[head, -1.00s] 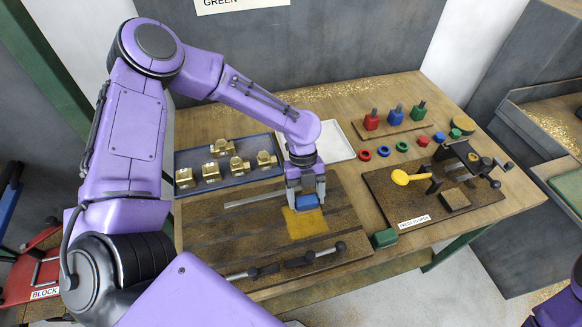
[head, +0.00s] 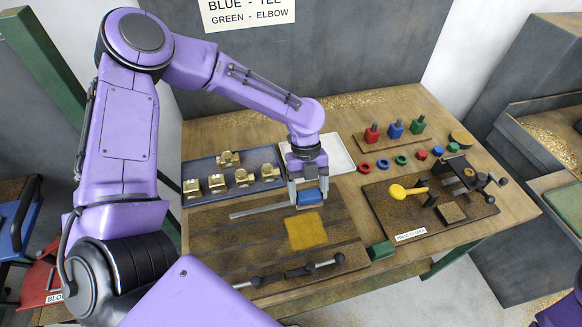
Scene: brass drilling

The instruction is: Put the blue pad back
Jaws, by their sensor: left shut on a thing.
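In the head view the blue pad (head: 310,197) is a small blue block. My left gripper (head: 309,196) is shut on it and holds it near the back part of the dark slotted plate (head: 220,245). Whether the pad touches the plate is hard to tell. A yellow square patch (head: 306,231) lies on the plate just in front of the pad. My right gripper is out of view.
A blue tray (head: 207,163) with several brass fittings is left of the gripper. A pale tray (head: 340,153) stands behind it.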

